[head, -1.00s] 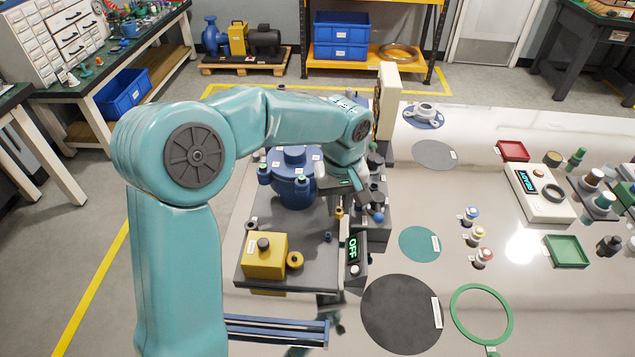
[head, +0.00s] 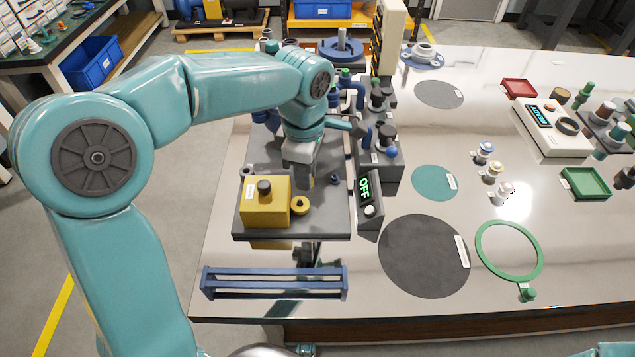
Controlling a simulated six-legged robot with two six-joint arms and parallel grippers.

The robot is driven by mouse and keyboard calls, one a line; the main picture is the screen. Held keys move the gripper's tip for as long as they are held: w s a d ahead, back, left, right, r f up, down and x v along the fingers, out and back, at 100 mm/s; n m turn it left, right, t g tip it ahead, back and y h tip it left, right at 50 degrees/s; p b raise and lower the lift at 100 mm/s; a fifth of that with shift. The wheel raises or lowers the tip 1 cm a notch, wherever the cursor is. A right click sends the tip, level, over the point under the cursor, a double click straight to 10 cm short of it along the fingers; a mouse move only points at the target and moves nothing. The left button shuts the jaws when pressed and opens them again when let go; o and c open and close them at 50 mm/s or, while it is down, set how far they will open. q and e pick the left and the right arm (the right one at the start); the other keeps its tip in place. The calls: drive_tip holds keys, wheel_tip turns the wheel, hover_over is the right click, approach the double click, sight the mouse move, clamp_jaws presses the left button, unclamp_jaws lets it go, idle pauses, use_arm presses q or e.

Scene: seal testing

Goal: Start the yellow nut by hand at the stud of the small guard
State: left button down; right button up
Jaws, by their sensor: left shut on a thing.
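My left gripper (head: 302,180) points down over the dark base plate (head: 330,222), just behind and above a yellow ring-shaped part (head: 300,205). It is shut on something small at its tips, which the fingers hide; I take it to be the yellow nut. The yellow block with a black knob (head: 264,203) stands left of the ring, close to the gripper; it may be the small guard. I cannot make out its stud. My right gripper is not in view.
A box reading OFF (head: 368,200) stands right of the plate. A blue rack (head: 275,284) lies in front.

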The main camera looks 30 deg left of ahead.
sight(298, 201)
use_arm(q)
drive_tip(key=shift+s+a+f+n+b, duration=0.25)
drive_tip(key=shift+f+n+b, duration=0.25)
drive_tip(key=shift+f+b, duration=0.3)
drive_tip(key=shift+s+a+f+n+b, duration=0.15)
drive_tip(key=shift+a+f+n+b, duration=0.1)
drive_tip(key=shift+f+n+b, duration=0.4)
drive_tip(key=shift+s+a+f+n+b, duration=0.25)
drive_tip(key=shift+f+n+b, duration=0.1)
drive_tip(key=shift+f+b, duration=0.6)
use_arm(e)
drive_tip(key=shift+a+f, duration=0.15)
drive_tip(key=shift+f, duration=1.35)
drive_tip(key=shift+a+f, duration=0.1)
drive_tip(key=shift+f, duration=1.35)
use_arm(q)
drive_tip(key=shift+f+b, duration=0.3)
drive_tip(key=shift+f, duration=0.05)
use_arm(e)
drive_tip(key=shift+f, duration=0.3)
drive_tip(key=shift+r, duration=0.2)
use_arm(q)
drive_tip(key=shift+m+p, duration=0.4)
drive_tip(key=shift+m, duration=0.2)
drive_tip(key=shift+f+m+p, duration=0.1)
drive_tip(key=shift+m+p, duration=0.2)
drive_tip(key=shift+m, duration=1.1)
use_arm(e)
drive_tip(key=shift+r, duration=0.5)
